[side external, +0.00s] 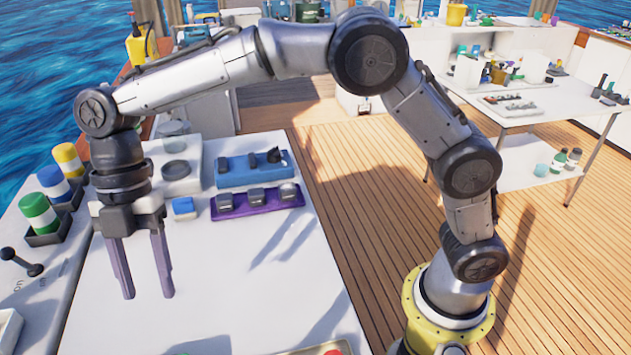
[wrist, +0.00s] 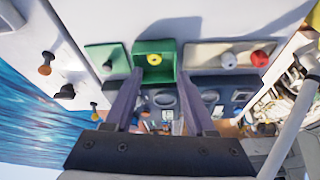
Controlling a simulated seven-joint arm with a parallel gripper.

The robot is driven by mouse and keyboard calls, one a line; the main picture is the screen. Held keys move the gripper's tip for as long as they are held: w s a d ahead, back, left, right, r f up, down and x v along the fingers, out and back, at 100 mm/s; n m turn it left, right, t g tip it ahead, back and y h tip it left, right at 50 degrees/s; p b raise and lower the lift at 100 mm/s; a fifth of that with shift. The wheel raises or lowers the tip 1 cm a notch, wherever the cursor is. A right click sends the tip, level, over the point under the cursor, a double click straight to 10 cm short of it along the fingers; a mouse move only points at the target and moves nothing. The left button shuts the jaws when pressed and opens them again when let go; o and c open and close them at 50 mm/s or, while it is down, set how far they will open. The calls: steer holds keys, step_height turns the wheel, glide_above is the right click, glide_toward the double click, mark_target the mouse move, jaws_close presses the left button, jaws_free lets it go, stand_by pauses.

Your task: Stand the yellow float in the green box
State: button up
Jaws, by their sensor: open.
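The green box (wrist: 140,47) shows in the wrist view, just beyond my fingertips. The yellow float (wrist: 153,59) is inside it, with a round face and a dark centre towards the camera. I cannot tell whether it touches the walls or how exactly it rests. My gripper (side external: 148,295) hangs over the white table with its two purple fingers apart and nothing visible between them. In the wrist view my gripper (wrist: 159,72) frames the box. The box and float are not clearly seen in the side view.
A beige tray (wrist: 203,53) beside the box holds a white float (wrist: 228,60) and a red float (wrist: 259,58). A pale green plate (wrist: 105,57) lies on the box's other side. Blue (side external: 240,173) and purple (side external: 257,205) racks stand behind my gripper. Banded cans (side external: 40,214) line the left.

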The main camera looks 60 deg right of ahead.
steer(key=s+d+r+m+t, duration=0.2)
steer(key=s+d+r+m, duration=0.3)
steer(key=d, duration=0.5)
steer(key=s+d+r+m+t, duration=0.2)
steer(key=d+r+m, duration=0.1)
steer(key=d+m, duration=0.6)
steer(key=s+d+f+m+t+h, duration=0.3)
steer(key=s+d+f+m+t, duration=0.1)
steer(key=s+d+m, duration=0.7)
steer(key=shift+s+d+f, duration=0.25)
steer(key=shift+s+d, duration=0.5)
steer(key=shift+s, duration=0.5)
